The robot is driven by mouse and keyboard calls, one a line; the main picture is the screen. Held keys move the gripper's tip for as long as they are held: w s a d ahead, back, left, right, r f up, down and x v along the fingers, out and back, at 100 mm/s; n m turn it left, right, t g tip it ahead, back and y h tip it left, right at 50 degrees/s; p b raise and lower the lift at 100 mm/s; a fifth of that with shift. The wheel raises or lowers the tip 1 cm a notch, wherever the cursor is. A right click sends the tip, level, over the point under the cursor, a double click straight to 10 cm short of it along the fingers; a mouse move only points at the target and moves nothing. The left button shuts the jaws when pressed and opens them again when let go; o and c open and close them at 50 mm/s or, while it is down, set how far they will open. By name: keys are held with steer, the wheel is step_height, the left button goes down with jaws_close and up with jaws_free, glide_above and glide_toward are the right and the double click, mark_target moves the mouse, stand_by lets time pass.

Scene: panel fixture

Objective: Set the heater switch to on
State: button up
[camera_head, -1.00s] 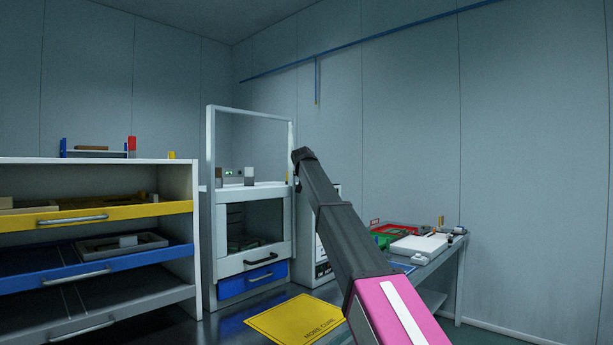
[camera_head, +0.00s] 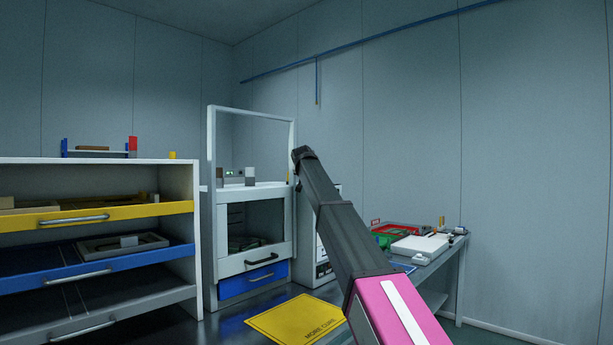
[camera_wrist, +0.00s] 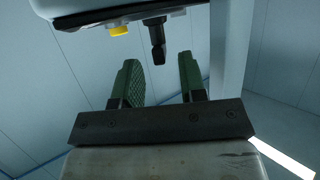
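In the wrist view, a black lever-like part (camera_wrist: 157,42), which looks like the switch, sticks out from a light-coloured panel (camera_wrist: 190,38). No label is readable, so I cannot tell its setting. My gripper (camera_wrist: 160,75) is open, with its two green-padded fingers apart. The lever lies ahead of the gap between the fingertips, and I see no contact. A yellow button-like part (camera_wrist: 118,30) sits on the panel to the left of the lever. In the head view my arm hides part of the fixture, and my gripper cannot be made out.
A white cabinet (camera_head: 305,230) stands partly behind my arm. Left of it is a unit with a glass-fronted door (camera_head: 250,226) and blue drawer (camera_head: 252,280). A drawer shelf (camera_head: 183,185) stands far left. A side table (camera_head: 450,258) with loose items stands right.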

steer(key=v, duration=0.9)
steer(key=shift+s+r, duration=0.15)
steer(key=shift+s, duration=0.2)
